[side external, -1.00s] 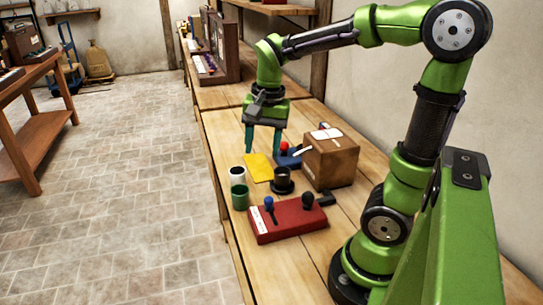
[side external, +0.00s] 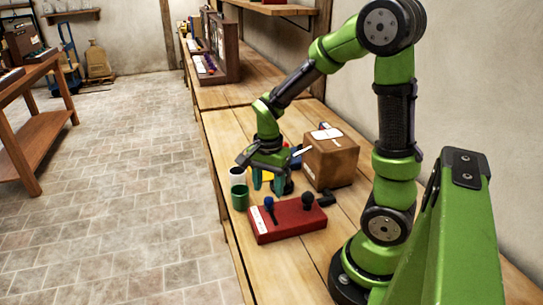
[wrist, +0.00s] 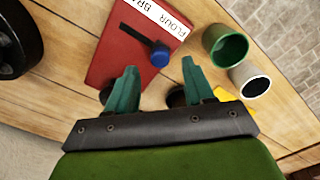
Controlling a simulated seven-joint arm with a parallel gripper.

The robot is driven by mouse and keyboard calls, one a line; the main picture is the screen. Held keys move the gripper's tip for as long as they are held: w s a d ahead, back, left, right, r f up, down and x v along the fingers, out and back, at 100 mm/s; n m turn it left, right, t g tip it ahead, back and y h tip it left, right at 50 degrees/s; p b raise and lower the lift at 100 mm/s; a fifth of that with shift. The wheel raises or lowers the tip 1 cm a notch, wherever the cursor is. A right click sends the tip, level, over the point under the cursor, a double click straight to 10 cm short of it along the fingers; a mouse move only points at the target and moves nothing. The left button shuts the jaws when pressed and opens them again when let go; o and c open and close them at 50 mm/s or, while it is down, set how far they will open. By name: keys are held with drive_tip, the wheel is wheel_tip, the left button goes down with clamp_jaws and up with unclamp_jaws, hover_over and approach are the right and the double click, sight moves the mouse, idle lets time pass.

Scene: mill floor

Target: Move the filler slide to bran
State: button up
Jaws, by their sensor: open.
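A red control box (side external: 290,222) stands on the bench, with a blue-knobbed lever (side external: 269,203) and a black-knobbed lever (side external: 307,199) on top. In the wrist view the red box (wrist: 113,60) has a white label (wrist: 163,16) reading "FLOUR" and part of "BRAN". The blue knob (wrist: 160,55) there sits at one end of a short dark bar or slot. I cannot tell for sure which lever is the filler slide. My gripper (side external: 268,188) is open and empty, pointing down just behind the red box. In the wrist view its fingertips (wrist: 159,68) lie either side of the blue knob, apart from it.
A green cup (side external: 240,197) and a white cup (side external: 237,176) stand left of the box. A cardboard box (side external: 331,161) stands behind right. A yellow card (wrist: 222,94) and a dark round object are partly hidden by my gripper. The bench front is clear.

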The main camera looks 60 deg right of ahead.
sight(269, 199)
drive_tip(key=shift+f, duration=1.75)
clamp_jaws()
